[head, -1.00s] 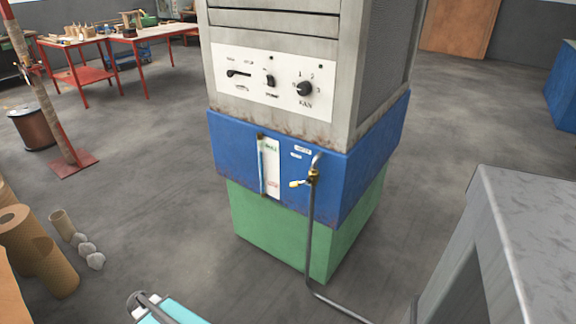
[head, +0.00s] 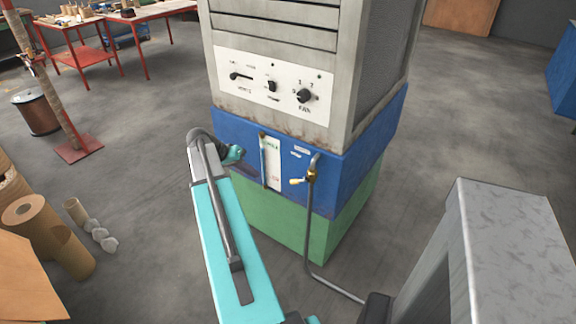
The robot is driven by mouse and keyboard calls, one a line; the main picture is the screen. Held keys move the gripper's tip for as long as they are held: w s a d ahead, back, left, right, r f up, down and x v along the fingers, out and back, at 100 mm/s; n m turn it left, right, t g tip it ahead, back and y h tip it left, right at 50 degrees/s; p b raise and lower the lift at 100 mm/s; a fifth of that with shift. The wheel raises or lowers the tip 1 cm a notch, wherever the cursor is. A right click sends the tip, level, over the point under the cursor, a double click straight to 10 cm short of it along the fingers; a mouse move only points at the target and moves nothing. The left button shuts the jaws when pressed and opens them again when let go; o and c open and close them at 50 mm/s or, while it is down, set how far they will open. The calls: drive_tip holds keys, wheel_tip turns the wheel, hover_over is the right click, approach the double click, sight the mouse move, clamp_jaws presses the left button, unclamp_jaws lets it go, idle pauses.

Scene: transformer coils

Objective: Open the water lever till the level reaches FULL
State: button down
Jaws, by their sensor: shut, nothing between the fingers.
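The water lever (head: 297,181) is a small pale-yellow handle on a brass valve. It sticks out to the left of a grey pipe on the front of the cooler's blue tank (head: 340,170). A white level gauge (head: 273,165) with a clear vertical tube, a green mark near the top and a red mark lower down is left of the lever. The water level is too small to read. My gripper (head: 246,169), small and dark at the end of my teal arm, is shut and empty. It is left of the gauge, apart from the lever.
The cooler's grey upper body has a white control panel (head: 272,84) with knobs. The grey pipe (head: 309,230) runs down to the floor. A grey metal block (head: 510,240) stands at the right. Cardboard tubes (head: 45,230) stand at the left. The floor between is clear.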

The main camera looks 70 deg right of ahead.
drive_tip(key=s+d+r+m+p, duration=0.1)
drive_tip(key=s+d+r+m, duration=0.1)
drive_tip(key=s+d+r, duration=0.2)
wheel_tip(320, 180, up, 4)
drive_tip(key=shift+s+d+f+g, duration=0.2)
drive_tip(key=shift+d+g, duration=0.15)
drive_tip(key=shift+g, duration=0.05)
drive_tip(key=shift+f, duration=0.1)
drive_tip(key=p, duration=0.4)
approach(299, 181)
drive_tip(key=d+f, duration=0.4)
drive_tip(key=shift+s+d+f, duration=0.35)
drive_tip(key=shift+d, duration=0.05)
drive_tip(key=shift+s+d+f, duration=0.1)
drive_tip(key=shift+s, duration=0.05)
drive_tip(key=shift+f+b, duration=0.1)
drive_tip(key=shift+b, duration=0.2)
